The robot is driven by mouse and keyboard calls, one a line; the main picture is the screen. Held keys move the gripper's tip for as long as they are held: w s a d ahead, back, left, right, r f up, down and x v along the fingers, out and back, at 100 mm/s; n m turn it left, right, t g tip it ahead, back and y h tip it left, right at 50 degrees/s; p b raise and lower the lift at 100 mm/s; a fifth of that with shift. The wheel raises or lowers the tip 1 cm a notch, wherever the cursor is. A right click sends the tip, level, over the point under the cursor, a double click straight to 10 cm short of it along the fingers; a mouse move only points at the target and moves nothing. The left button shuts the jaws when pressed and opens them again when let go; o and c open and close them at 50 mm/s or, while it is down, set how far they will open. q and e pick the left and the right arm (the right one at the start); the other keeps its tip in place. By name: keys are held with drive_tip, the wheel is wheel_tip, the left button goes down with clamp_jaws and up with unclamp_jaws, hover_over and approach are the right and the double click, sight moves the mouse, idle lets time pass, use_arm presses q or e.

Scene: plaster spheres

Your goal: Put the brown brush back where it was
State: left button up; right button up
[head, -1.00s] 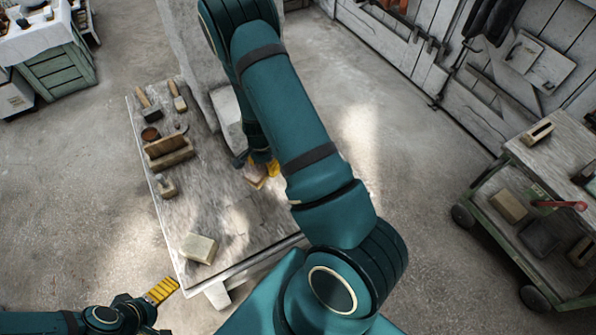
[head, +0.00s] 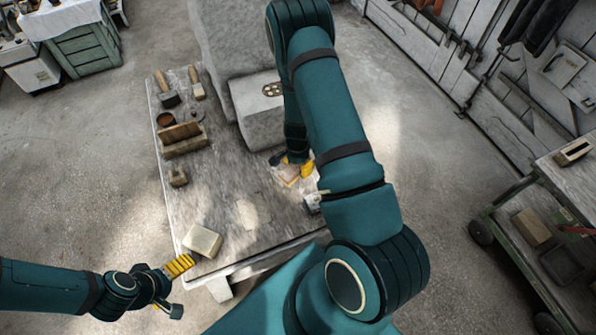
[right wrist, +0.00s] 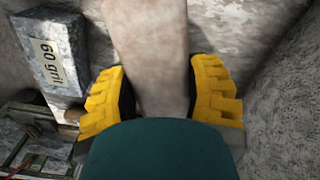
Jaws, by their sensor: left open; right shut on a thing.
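My right gripper (head: 298,172) is low over the right part of the work table (head: 232,175), partly hidden by my own arm. Its yellow fingers (right wrist: 160,95) are shut on a long pale brown piece, which I take to be the brown brush (right wrist: 147,45); it also shows in the head view (head: 289,173). I see no bristles, and its lower end is hidden. I cannot tell whether it touches the table. My left gripper (head: 179,267) is open and empty at the table's front left corner, close to a pale block (head: 203,241).
A grey block marked "60 grit" (right wrist: 48,55) lies beside the right gripper. Two handled tools (head: 168,97) (head: 197,84), a small pot (head: 166,119), a wooden holder (head: 183,139) and a small block (head: 178,177) line the table's left side. Large grey stone (head: 238,50) stands behind.

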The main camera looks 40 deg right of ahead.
sight(298, 171)
drive_tip(key=shift+f+b, duration=0.3)
drive_tip(key=shift+f, duration=1.25)
drive_tip(key=shift+f, duration=0.15)
drive_tip(key=o, duration=1.1)
